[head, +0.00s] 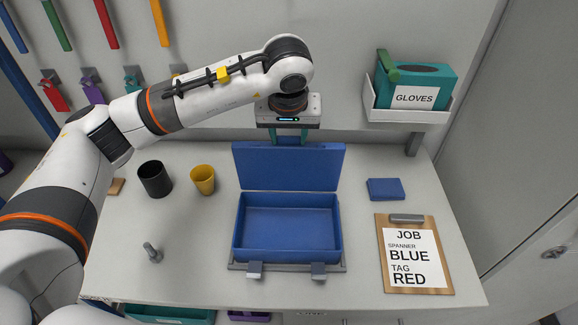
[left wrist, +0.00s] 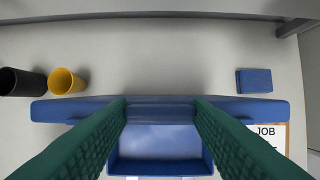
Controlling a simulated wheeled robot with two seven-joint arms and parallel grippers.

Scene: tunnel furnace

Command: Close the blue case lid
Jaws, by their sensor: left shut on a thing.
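The blue case (head: 287,228) sits on the table, its lid (head: 288,166) raised upright at the back edge. The inside of the case looks empty, and it also shows in the left wrist view (left wrist: 160,142). My left gripper (head: 288,139) comes down from above at the lid's top edge and is shut on the lid. In the left wrist view the two green fingers (left wrist: 160,104) reach the lid's edge (left wrist: 75,110), with part of the lid between them. The fingertips are partly hidden in the head view. My right gripper is not in view.
A black cup (head: 155,180) and a yellow cup (head: 203,180) stand left of the case. A grey bolt-like piece (head: 152,252) stands front left. A blue block (head: 385,189) and a job clipboard (head: 439,255) lie right. A gloves box (head: 414,87) sits on a wall shelf.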

